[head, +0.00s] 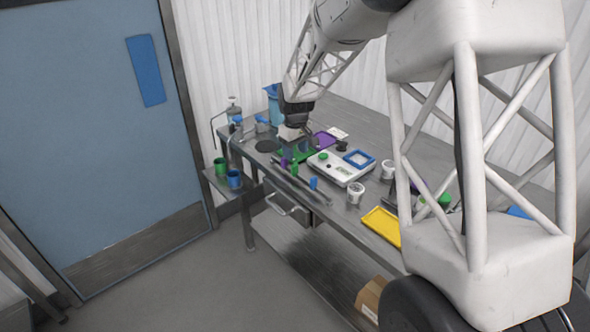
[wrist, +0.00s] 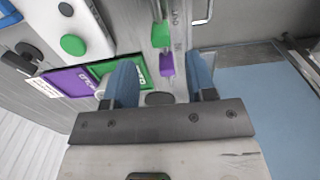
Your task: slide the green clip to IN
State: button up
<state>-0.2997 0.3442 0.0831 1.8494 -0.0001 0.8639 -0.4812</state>
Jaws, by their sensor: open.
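The green clip (wrist: 160,35) sits on a grey rail (wrist: 181,88) along the table's front edge. A purple clip (wrist: 166,63) is beside it on the same rail, on the side nearer my gripper in the wrist view. Small lettering that looks like OUT is printed on the rail beside the green clip; I cannot make out IN. My gripper (wrist: 162,60) is open, its two blue fingers apart, with the purple clip showing between the fingertips. The green clip shows just beyond them. In the head view the green clip (head: 294,168) is small, and my gripper (head: 291,134) is above the table behind the rail.
A blue clip (head: 313,183) is farther along the rail. A yellow tray (head: 383,226) lies to the right.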

aim_at(295, 164)
jog(key=shift+w+a+f, duration=0.1)
jog(key=shift+f, duration=0.05)
dwell(0.3)
jog(key=shift+f, duration=3.85)
grip_shut()
